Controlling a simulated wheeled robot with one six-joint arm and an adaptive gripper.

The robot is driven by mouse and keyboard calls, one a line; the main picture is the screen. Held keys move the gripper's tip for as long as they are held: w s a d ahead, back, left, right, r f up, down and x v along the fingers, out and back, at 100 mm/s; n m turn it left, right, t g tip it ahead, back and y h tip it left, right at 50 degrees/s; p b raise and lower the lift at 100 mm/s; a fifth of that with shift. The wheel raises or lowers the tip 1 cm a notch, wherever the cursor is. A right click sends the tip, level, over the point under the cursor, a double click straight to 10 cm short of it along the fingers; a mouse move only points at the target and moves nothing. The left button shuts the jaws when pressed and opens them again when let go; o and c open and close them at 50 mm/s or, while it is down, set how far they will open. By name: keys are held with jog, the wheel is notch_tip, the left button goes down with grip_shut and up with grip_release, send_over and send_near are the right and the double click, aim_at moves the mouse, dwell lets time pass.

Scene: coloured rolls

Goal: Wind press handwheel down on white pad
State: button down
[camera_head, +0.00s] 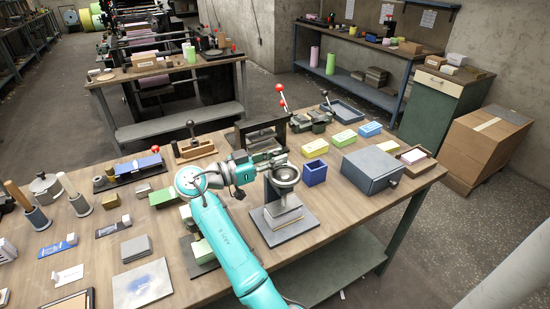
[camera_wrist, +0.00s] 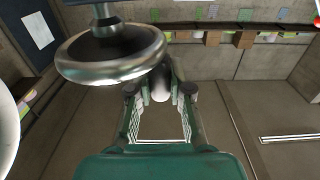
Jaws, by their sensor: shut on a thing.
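The press (camera_head: 283,208) stands on the work table, right of my arm, with a round metal handwheel (camera_head: 286,173) on top. A pale pad (camera_head: 284,216) lies low in the press, above its dark base plate; the press frame partly hides it, and I cannot tell the gap above it. My gripper (camera_head: 267,164) is at the wheel's left rim. In the wrist view the wheel (camera_wrist: 108,58) is large at upper left. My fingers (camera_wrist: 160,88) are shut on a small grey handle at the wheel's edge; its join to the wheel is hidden.
A grey box (camera_head: 372,170) and a blue open bin (camera_head: 314,173) stand right of the press. A dark frame-like tool (camera_head: 262,133) stands behind my gripper. Several blocks and small tools crowd the left of the table. The front right tabletop is clear.

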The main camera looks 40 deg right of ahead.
jog(key=c, duration=1.1)
grip_release()
jog(key=shift+o, duration=0.2)
notch_tip(320, 180, up, 10)
jog(key=shift+c, duration=0.2)
